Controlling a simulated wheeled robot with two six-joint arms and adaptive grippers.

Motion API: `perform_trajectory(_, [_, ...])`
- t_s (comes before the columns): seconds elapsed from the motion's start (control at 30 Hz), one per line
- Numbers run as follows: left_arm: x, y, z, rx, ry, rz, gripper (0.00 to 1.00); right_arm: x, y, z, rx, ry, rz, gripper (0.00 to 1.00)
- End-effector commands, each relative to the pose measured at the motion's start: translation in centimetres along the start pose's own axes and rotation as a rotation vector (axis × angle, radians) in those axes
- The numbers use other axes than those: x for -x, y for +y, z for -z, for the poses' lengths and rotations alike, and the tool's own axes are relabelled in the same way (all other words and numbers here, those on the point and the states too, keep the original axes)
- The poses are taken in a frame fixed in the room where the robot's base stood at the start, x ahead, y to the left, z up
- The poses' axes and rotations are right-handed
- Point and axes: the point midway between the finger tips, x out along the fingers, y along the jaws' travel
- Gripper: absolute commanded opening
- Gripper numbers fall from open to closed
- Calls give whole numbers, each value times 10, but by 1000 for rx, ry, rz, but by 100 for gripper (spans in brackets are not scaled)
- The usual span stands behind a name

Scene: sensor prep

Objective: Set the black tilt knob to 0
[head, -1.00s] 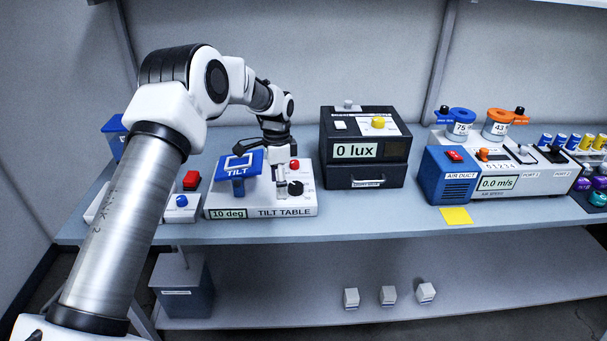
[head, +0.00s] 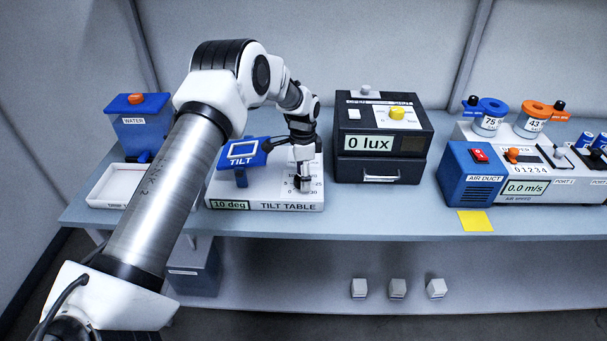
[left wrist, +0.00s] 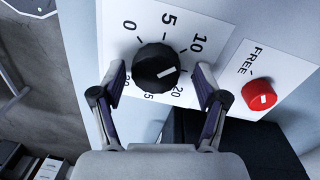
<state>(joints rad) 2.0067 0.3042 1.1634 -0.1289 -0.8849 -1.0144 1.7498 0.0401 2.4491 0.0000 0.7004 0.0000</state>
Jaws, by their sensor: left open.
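The black tilt knob (left wrist: 152,66) is on the white dial panel (left wrist: 128,20) in the left wrist view. Its white pointer mark faces right, between the printed 10 and 20. The 0 is at the upper left of the dial. My left gripper (left wrist: 160,72) is open, with one finger on each side of the knob; I cannot tell whether they touch it. In the head view my left gripper (head: 303,184) is at the right part of the tilt table (head: 262,206) and largely hides the knob. The table's display (head: 230,204) reads 10 deg. My right gripper is not in view.
The blue TILT platform (head: 240,152) is left of the dial. A black lux box (head: 380,145) stands close on the right. A white tray (head: 113,186) is at the left.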

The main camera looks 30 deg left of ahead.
Motion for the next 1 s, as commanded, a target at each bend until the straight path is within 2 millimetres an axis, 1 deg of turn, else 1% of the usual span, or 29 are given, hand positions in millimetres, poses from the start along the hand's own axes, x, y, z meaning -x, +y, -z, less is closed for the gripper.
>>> perform_trajectory(0.03, [1, 0, 0, 1, 0, 0, 63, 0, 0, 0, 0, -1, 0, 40])
perform_trajectory(0.07, [1, 0, 0, 1, 1, 0, 52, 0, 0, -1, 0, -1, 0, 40])
perform_trajectory(0.1, [1, 0, 0, 1, 1, 0, 38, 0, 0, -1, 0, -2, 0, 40])
perform_trajectory(0.17, [1, 0, 0, 1, 0, -1, 17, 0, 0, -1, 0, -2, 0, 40])
perform_trajectory(0.2, [1, 1, 0, 1, 0, -2, 12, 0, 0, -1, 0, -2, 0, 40])
perform_trajectory(0.67, [-2, 2, -1, 10, -1, -5, 13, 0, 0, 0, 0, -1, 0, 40])
perform_trajectory(0.87, [-2, 2, -1, 62, 1, -7, 13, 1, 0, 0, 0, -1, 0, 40])
perform_trajectory(1.0, [-2, 2, -1, 136, 5, -7, 13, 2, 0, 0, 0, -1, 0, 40])
